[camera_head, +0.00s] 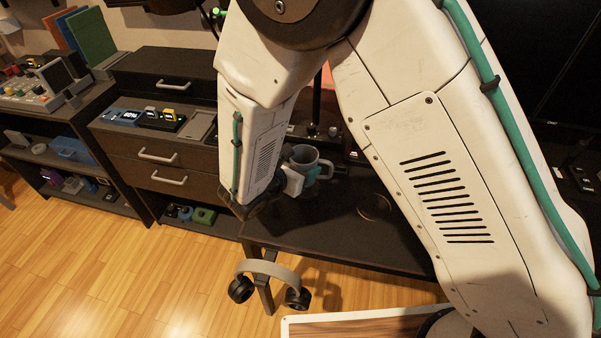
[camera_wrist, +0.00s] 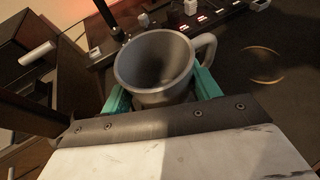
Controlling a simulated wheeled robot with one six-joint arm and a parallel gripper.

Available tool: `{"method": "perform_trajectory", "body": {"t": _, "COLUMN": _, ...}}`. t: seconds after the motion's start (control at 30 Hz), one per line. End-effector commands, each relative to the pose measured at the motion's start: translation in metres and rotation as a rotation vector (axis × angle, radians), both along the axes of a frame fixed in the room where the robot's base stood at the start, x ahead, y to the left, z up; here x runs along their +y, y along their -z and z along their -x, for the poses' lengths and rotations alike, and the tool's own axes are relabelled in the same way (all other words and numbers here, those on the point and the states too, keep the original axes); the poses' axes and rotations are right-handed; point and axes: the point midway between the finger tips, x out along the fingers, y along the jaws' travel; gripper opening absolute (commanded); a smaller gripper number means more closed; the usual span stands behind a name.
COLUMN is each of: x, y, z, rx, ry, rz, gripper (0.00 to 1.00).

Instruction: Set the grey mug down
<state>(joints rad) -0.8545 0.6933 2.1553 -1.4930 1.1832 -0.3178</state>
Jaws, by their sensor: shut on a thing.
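The grey mug (camera_head: 307,158) is upright over the dark desk (camera_head: 335,216), partly hidden by my arm in the head view. In the wrist view the mug (camera_wrist: 154,68) shows its open rim, its empty-looking inside and its handle at the right. My gripper (camera_wrist: 160,92) has teal fingers on both sides of the mug and is shut on it. My gripper also shows in the head view (camera_head: 309,174). I cannot tell whether the mug's base touches the desk.
A thin ring mark (camera_head: 375,207) lies on the clear desk surface right of the mug. A control panel with lit displays (camera_wrist: 205,22) runs along the back. Headphones (camera_head: 268,272) hang at the desk's front edge. A drawer cabinet (camera_head: 160,150) stands at the left.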

Motion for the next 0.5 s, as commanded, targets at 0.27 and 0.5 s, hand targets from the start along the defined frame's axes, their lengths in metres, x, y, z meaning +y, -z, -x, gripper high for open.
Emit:
{"method": "perform_trajectory", "body": {"t": 0.27, "x": 0.001, "y": 0.024, "z": -0.003, "rx": 0.001, "ry": -0.001, "rz": 0.003, "gripper": 0.31}}
{"method": "perform_trajectory", "body": {"t": 0.5, "x": 0.001, "y": 0.035, "z": -0.003, "rx": -0.001, "ry": 0.0, "rz": 0.0, "gripper": 0.31}}
